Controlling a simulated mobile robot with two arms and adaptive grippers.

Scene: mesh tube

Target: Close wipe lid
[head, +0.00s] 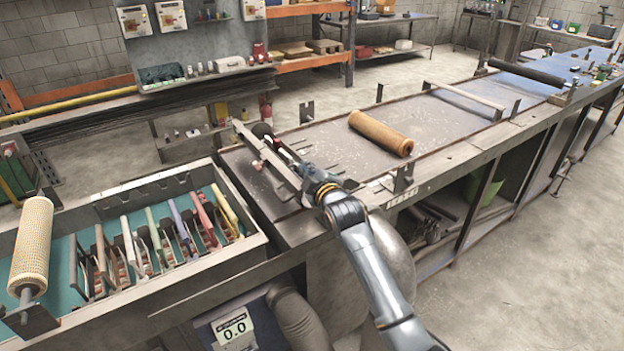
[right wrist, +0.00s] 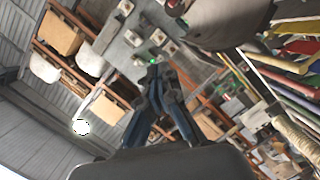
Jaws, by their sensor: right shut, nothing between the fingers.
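My right gripper (head: 284,152) reaches in from the lower right over the near left end of the long workbench, beside a raised metal bar (head: 268,158). Its dark fingers are together and empty, and they also show in the right wrist view (right wrist: 154,76). A small dark rounded object (head: 262,130) shows just beyond the bar, close to the fingertips. It is partly hidden, and I cannot tell whether it is the wipe container or its lid. In the right wrist view a large greyish rounded body (right wrist: 222,22) is at the top, right of the fingers. My left gripper is not in view.
The workbench (head: 325,145) carries a brown roll (head: 381,133) with free surface around it. Metal brackets (head: 403,177) rise along the bench's edge.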

